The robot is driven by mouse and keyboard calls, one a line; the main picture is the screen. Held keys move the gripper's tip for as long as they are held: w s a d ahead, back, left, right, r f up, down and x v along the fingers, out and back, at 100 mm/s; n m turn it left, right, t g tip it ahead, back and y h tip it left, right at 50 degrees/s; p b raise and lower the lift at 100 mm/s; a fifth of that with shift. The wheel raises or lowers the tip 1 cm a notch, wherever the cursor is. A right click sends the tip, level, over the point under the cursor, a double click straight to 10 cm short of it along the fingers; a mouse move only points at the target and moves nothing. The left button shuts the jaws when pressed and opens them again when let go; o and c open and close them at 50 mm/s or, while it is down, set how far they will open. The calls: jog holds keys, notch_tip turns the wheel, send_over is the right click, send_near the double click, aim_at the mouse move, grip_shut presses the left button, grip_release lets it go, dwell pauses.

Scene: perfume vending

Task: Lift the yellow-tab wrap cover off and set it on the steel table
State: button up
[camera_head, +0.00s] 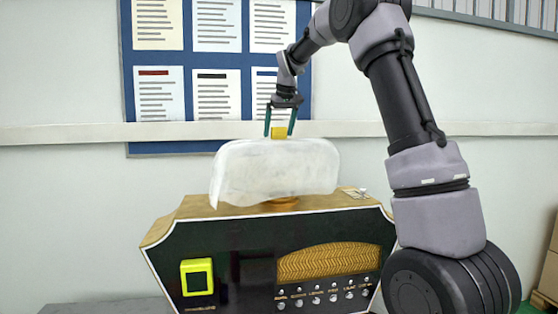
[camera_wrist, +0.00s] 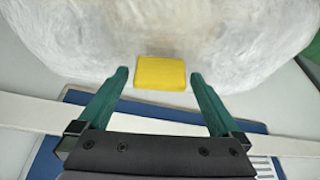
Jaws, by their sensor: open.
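The wrap cover (camera_head: 275,172) is a whitish, cloudy sheet draped over the top of the vending machine (camera_head: 235,255). Its yellow tab (camera_head: 278,133) stands up at the top middle. My gripper (camera_head: 279,134) is above the cover, pointing down, with its two green fingers open on either side of the tab. In the wrist view the tab (camera_wrist: 161,73) lies between and just ahead of the fingertips (camera_wrist: 158,72), with a gap on both sides. The white cover (camera_wrist: 165,35) fills the upper part. What is under the cover is mostly hidden. I see no clear view of the steel table.
The machine's dark front has a yellow-framed panel (camera_head: 197,277), a gold grille and a row of knobs. Small pale items (camera_head: 355,193) lie on its top right. A blue notice board (camera_head: 217,70) hangs behind. Cardboard boxes (camera_head: 549,262) stand at the far right.

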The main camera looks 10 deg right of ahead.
grip_shut()
dwell(0.4)
notch_tip(320, 180, up, 18)
dwell(0.5)
notch_tip(320, 180, up, 3)
jog(key=shift+r, duration=0.2)
dwell(0.6)
